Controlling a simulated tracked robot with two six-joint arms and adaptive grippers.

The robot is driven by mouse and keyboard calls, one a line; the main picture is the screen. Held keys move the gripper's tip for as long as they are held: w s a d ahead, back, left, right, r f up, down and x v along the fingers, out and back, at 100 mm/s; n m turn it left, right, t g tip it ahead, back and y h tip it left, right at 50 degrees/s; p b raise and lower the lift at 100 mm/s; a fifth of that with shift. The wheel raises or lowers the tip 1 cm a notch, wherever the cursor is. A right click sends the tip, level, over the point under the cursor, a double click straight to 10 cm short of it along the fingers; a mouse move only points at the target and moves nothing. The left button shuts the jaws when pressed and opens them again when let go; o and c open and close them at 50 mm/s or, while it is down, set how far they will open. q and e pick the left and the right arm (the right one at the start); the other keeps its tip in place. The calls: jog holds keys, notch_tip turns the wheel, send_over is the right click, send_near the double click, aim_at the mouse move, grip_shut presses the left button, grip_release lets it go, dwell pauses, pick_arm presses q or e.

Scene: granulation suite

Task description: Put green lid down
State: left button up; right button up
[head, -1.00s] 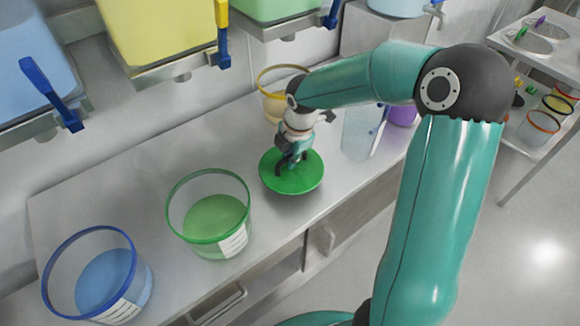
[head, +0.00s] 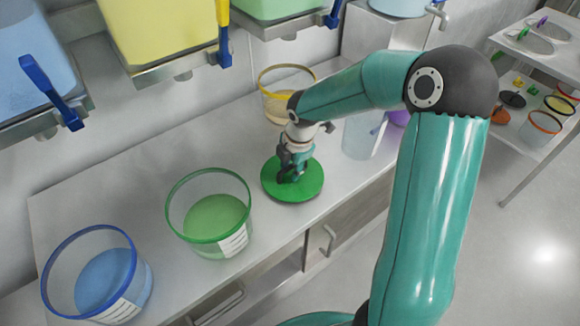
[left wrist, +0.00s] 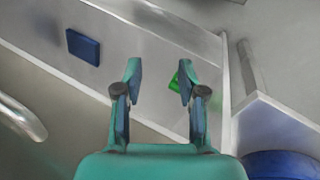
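The green lid (head: 312,183) is a flat green disc at the bench (head: 130,170), to the right of the green-rimmed tub (head: 212,217) in the head view. It looks level and at or very close to the bench top. My right gripper (head: 291,176) points down at the lid's middle, its fingers closed in around the centre; they hide the grip point. My left gripper (left wrist: 159,78) is open and empty in the left wrist view and does not show in the head view.
A blue-rimmed tub (head: 112,285) stands at the left and a yellow-rimmed tub (head: 277,108) behind the lid. Bins with blue and yellow levers hang above. A shelf cart (head: 535,50) stands at right. The left wrist view shows a blue block (left wrist: 83,47) and a small green thing (left wrist: 174,81).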

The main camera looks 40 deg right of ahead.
jog(key=shift+r, duration=0.1)
notch_tip(320, 180, up, 12)
jog(key=s, duration=0.2)
jog(key=shift+s+p, duration=0.15)
jog(key=shift+p, duration=0.2)
jog(key=shift+a, duration=0.15)
